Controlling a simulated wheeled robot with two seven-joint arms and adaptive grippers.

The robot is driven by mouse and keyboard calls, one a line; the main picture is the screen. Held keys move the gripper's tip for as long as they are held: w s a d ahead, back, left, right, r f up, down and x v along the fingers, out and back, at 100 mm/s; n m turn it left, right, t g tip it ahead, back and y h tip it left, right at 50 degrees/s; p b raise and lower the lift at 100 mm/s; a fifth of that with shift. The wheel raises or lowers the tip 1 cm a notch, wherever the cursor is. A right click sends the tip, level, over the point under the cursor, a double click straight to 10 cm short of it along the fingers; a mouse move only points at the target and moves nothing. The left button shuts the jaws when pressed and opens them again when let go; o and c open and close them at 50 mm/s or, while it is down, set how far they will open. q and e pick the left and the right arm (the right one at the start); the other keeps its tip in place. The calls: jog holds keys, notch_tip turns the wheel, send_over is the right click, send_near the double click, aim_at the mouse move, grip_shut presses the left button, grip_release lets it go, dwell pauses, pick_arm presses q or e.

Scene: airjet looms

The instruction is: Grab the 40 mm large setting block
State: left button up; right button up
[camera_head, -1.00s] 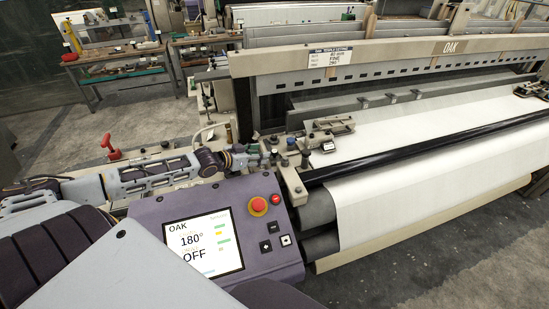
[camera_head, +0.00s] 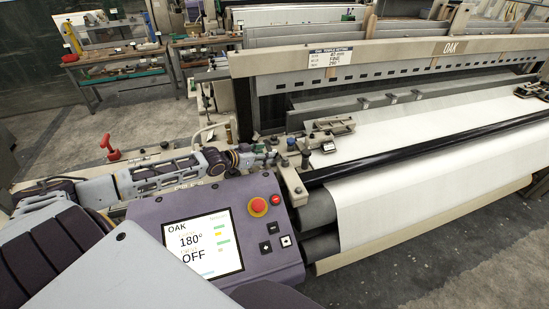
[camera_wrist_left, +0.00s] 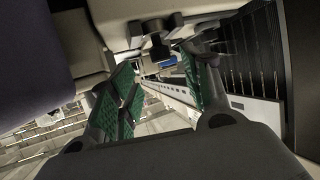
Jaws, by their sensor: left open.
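My left gripper (camera_head: 274,156) is at the near left corner of the loom, just beyond the control panel and beside the metal fittings there. In the left wrist view the gripper (camera_wrist_left: 163,95) is open. Its green ridged pads stand apart with nothing held between them. Past the pads there are metal loom parts and a small part with a blue face (camera_wrist_left: 168,63); I cannot tell whether it is a setting block. I cannot pick out the 40 mm large setting block for sure in either view. My right gripper is not in view.
The loom's purple control panel (camera_head: 220,233) with a red button lies close below my arm. A metal fitting (camera_head: 333,128) sits at the left edge of the white cloth (camera_head: 420,190). A card (camera_head: 331,57) on the beam reads 40 mm. Workbenches (camera_head: 120,72) stand behind.

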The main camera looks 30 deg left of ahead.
pick_arm(q)
jog(key=shift+w, duration=0.2)
dwell(0.3)
jog(key=shift+x, duration=2.4)
jog(key=shift+a+f, duration=0.1)
jog(key=shift+f, duration=0.05)
grip_shut()
